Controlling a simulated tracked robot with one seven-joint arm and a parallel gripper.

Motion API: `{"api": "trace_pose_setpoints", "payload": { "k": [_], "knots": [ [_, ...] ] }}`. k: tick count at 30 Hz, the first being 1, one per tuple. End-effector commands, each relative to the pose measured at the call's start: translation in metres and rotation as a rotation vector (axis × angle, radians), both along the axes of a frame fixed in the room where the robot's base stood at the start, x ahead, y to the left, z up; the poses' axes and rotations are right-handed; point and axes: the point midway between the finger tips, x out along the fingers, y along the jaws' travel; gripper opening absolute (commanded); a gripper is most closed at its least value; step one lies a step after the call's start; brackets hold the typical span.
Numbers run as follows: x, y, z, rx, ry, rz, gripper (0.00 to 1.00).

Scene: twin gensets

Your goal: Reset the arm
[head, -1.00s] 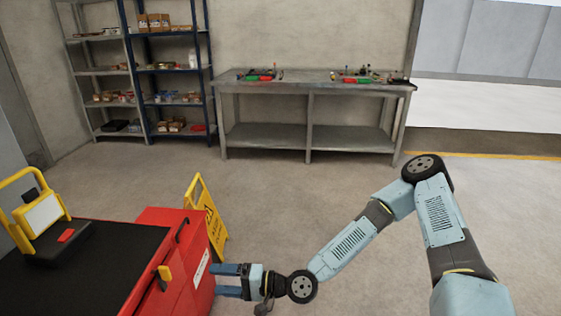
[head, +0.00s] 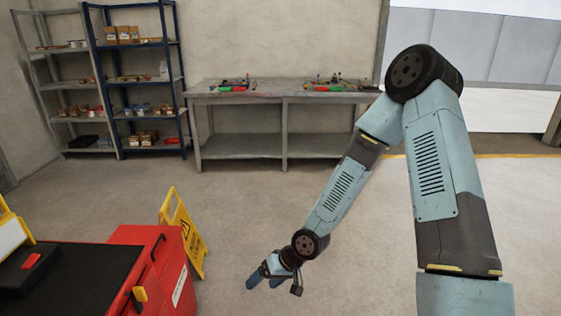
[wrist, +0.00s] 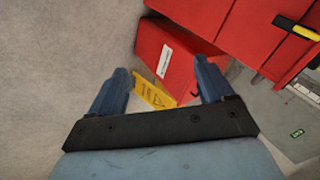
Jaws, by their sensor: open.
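My gripper (head: 266,281) hangs low over the bare floor at the end of my blue arm, in the lower middle of the head view. It points down and to the left, to the right of the red cabinet. In the wrist view, my gripper (wrist: 167,80) shows two blue fingers spread apart, with nothing held between them. Beyond the fingers lie a red cabinet and part of a yellow sign. My arm is bent, with its elbow raised high at the right.
The red cabinet (head: 150,249) with a black top stands at lower left. A yellow floor sign (head: 183,232) stands beside it. Grey shelves (head: 75,100), blue shelves (head: 138,85) and a workbench (head: 240,100) with tools line the back wall. The floor between is clear.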

Motion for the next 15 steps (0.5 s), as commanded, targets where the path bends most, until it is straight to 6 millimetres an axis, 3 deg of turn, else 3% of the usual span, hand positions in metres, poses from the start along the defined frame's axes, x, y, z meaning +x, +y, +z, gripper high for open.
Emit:
{"api": "trace_pose_setpoints", "payload": {
  "k": [8, 15],
  "knots": [
    [0.032, -0.059, 0.037, -0.219, -0.105, -0.026, 0.81],
    [0.05, -0.108, 0.081, -0.38, -0.172, -0.074, 0.81]
  ]
}}
